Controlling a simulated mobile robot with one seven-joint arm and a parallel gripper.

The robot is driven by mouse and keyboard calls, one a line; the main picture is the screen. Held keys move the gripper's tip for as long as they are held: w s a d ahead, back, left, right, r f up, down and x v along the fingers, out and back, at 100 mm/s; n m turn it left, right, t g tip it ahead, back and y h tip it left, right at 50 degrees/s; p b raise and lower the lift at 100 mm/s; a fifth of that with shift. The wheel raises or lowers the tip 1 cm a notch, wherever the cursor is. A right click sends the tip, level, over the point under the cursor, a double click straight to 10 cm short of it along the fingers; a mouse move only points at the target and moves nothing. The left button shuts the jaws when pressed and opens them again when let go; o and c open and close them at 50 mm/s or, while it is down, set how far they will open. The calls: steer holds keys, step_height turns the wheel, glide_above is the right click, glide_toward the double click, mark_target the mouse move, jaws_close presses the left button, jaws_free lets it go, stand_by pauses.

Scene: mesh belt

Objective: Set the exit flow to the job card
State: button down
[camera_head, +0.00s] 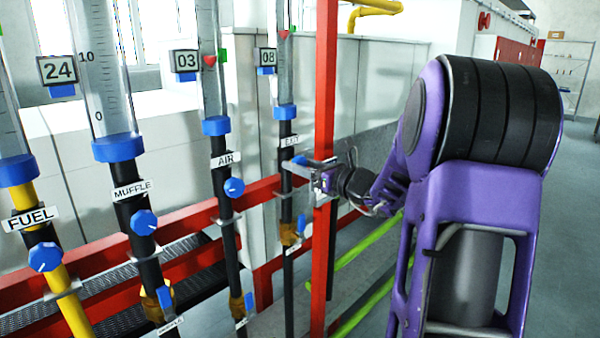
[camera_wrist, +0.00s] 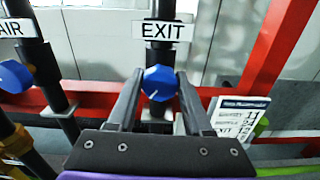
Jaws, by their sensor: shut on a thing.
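The blue exit knob (camera_wrist: 160,83) sits on a dark pipe below the EXIT label (camera_wrist: 158,30) in the wrist view. My gripper (camera_wrist: 157,88) has one finger on each side of it and is shut on it. A white mark on the knob points toward its lower left.
A red upright post (camera_head: 325,90) stands close beside my gripper. The air knob (camera_head: 234,187), muffle knob (camera_head: 144,222) and fuel knob (camera_head: 45,257) are on pipes to the left. A red rail (camera_head: 190,227) runs behind them. Open floor lies right.

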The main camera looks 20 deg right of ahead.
steer(key=n+b, duration=0.2)
steer(key=b, duration=0.1)
steer(key=shift+f+n, duration=0.25)
steer(key=shift+n, duration=0.15)
steer(key=n+b, duration=0.1)
steer(key=n, duration=0.1)
steer(key=shift+r+n, duration=0.15)
steer(key=shift+n, duration=0.25)
steer(key=n, duration=0.3)
steer(key=shift+r, duration=0.1)
steer(key=shift+n, duration=2)
steer(key=shift+c, duration=1.6)
jaws_free()
